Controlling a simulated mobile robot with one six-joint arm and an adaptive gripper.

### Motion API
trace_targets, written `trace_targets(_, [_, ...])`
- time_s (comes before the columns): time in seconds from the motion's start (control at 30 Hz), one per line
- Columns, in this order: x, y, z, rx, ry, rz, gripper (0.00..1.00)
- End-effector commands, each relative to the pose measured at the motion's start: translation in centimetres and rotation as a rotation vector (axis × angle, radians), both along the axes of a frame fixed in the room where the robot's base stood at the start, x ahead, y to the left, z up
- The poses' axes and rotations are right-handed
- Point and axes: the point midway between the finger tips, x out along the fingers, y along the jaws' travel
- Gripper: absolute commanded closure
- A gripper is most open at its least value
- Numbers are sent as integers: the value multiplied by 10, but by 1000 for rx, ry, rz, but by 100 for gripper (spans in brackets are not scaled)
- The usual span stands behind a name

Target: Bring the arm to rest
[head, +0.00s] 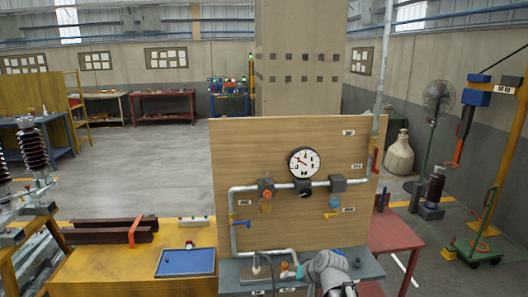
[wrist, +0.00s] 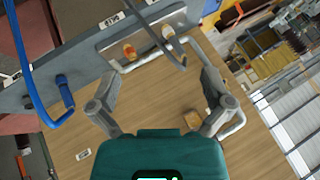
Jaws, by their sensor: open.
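My gripper (wrist: 160,78) shows in the wrist view with its two grey fingers spread wide and nothing between them. Its teal body fills the bottom middle of that view. Beyond the fingers is the wooden panel (wrist: 150,100) with grey pipework, seen tilted. In the head view, a white and grey part of my arm (head: 330,271) is at the bottom, in front of the panel's grey shelf (head: 232,272). The fingertips cannot be made out there. The upright panel (head: 250,150) carries a round dial gauge (head: 304,162) and pipes with valves.
A blue tray (head: 186,262) lies on the yellow table (head: 100,272) to the left, near dark red beams (head: 110,231). A red table (head: 395,235) is at the right. A blue bent pipe or handle (wrist: 62,95) is at the wrist view's left. Open floor lies behind.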

Motion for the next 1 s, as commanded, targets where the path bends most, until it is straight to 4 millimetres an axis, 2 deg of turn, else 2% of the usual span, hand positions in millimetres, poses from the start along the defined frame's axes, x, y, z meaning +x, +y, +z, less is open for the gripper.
trace_targets(0.03, [-15,-5,-10,-53,54,18,0])
trace_targets(0.2, [-62,-32,-36,-247,248,53,0])
trace_targets(0.3, [-85,-49,-44,-345,347,55,0])
trace_targets(0.43, [-107,-65,-48,-435,439,47,0])
trace_targets(0.6, [-117,-74,-49,-485,489,38,0])
trace_targets(1.0, [-118,-74,-49,-487,491,38,0])
